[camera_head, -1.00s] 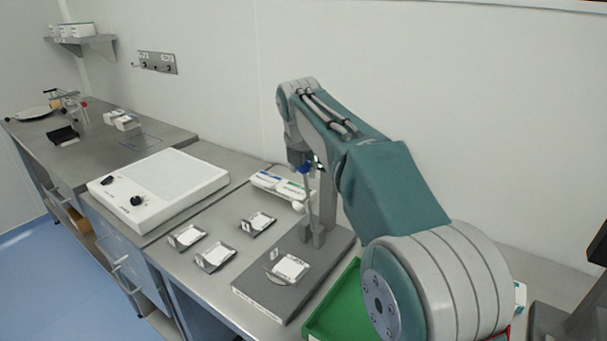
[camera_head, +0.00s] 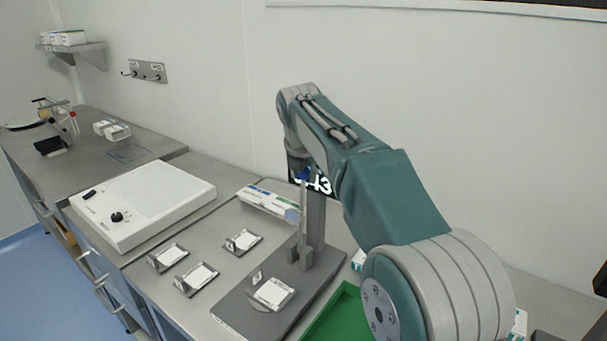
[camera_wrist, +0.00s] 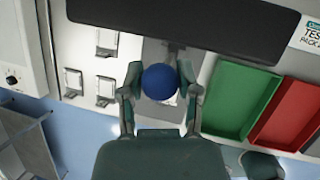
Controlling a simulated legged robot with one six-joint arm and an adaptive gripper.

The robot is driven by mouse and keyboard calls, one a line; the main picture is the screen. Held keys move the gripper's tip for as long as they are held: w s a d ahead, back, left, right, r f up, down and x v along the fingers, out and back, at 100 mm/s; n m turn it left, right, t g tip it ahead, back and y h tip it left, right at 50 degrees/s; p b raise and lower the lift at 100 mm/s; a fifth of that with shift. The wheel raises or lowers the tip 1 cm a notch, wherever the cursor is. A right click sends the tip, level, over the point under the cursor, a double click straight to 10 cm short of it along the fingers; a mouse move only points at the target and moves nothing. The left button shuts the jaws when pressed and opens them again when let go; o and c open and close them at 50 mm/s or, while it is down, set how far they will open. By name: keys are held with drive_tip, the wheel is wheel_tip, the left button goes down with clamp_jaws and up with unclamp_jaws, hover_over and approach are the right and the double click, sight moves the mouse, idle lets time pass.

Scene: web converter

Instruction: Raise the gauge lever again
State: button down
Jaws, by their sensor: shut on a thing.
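The gauge stands on a dark grey base (camera_head: 235,312) with an upright column (camera_head: 316,222) in the head view. A white pad in a small holder (camera_head: 272,293) lies on its base. A dark display with white digits (camera_head: 321,184) shows partly behind my arm; I cannot read it fully. In the wrist view my gripper (camera_wrist: 160,78) is shut around the blue ball knob (camera_wrist: 159,84) of the gauge lever, one finger on each side. In the head view my arm's end hangs by the column top and hides most of the lever.
Several small sample holders (camera_head: 196,278) lie left of the gauge. A white hotplate-like unit (camera_head: 150,195) stands farther left, and a white box (camera_head: 268,203) behind. A green tray (camera_wrist: 240,100) and a red tray (camera_wrist: 290,115) lie to the right. The wall is close behind.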

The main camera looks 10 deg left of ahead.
drive_tip(key=shift+w+r, duration=0.15)
drive_tip(key=shift+c, duration=1.5)
unclamp_jaws()
drive_tip(key=v, duration=1.1)
drive_tip(key=shift+r, duration=0.25)
